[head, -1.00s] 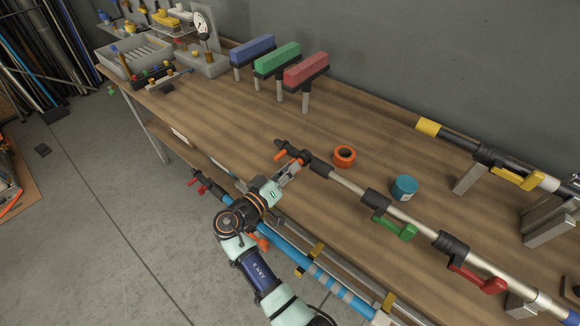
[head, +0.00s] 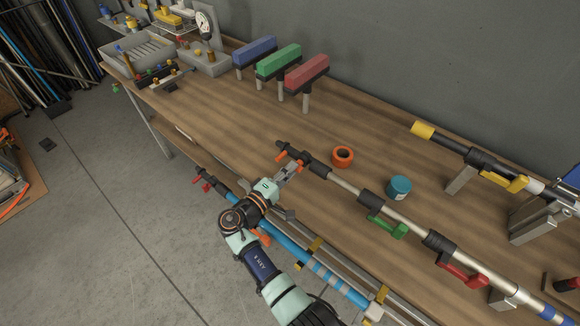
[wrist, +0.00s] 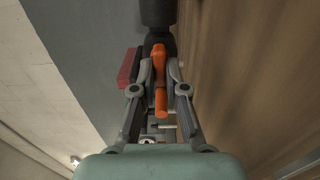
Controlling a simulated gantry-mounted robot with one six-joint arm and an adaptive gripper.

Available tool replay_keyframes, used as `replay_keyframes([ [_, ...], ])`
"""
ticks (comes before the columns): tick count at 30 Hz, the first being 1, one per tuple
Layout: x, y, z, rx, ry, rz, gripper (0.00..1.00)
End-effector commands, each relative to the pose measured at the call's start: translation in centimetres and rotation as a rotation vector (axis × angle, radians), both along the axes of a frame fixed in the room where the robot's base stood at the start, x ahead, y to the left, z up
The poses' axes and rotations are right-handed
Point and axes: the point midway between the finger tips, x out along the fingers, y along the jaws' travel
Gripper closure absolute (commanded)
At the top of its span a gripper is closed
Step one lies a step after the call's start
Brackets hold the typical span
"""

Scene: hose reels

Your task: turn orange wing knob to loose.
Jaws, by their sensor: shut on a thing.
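The orange wing knob (wrist: 160,62) sits on a black collar near the dark end of a long pole; in the head view an orange wing of it (head: 282,155) shows beside my gripper. My gripper (head: 297,167) reaches it from the front edge of the bench. In the wrist view my gripper (wrist: 160,75) has one finger on each side of the knob and is shut on it. One orange wing points down toward the palm. In the head view the fingers hide part of the knob.
The pole (head: 345,184) also carries a green lever (head: 388,228) and a red lever (head: 462,274). An orange tape roll (head: 343,156) and a blue tin (head: 398,188) stand behind it. A blue pole (head: 285,242) lies along the front. Open bench top (head: 220,115) lies behind left.

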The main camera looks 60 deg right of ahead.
Motion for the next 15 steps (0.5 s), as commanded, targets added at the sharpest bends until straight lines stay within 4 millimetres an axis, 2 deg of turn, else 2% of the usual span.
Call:
replay_keyframes([
  [6, 0.01, 0.01, 0.19, 0.038, 0.151, 0.0, 1.0],
  [15, -0.01, 0.01, -0.01, 0.069, 0.274, 0.0, 1.0],
])
